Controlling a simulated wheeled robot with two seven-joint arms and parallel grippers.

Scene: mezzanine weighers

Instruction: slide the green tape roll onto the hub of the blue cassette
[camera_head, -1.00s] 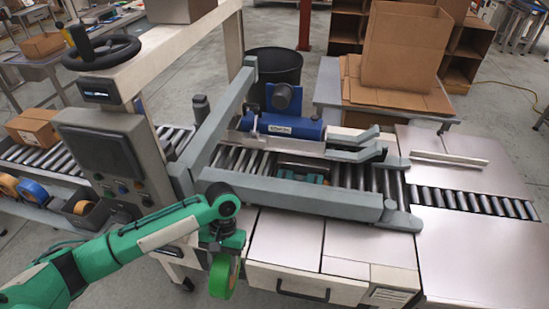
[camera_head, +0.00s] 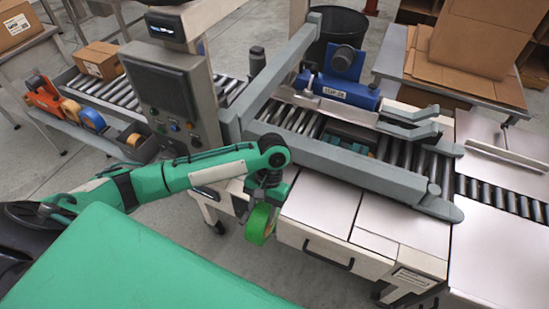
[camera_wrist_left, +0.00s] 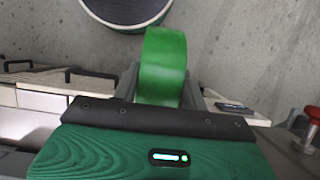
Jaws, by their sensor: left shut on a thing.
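The green tape roll (camera_head: 257,224) hangs upright in my left gripper (camera_head: 264,200), which is shut on it, in front of the left end of the cabinet. In the left wrist view the green roll (camera_wrist_left: 163,65) stands between the two grey fingers (camera_wrist_left: 158,92). The blue cassette (camera_head: 345,91) is on the machine over the rollers, up and to the right of the roll, well apart from it. A dark round hub (camera_head: 345,58) shows at its back. My right gripper is not in view.
A grey side rail (camera_head: 345,160) lies between the roll and the cassette. A control box (camera_head: 172,92) stands left of the rail. White cabinet tops (camera_head: 320,205) are clear. A black bin (camera_head: 338,32) stands behind.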

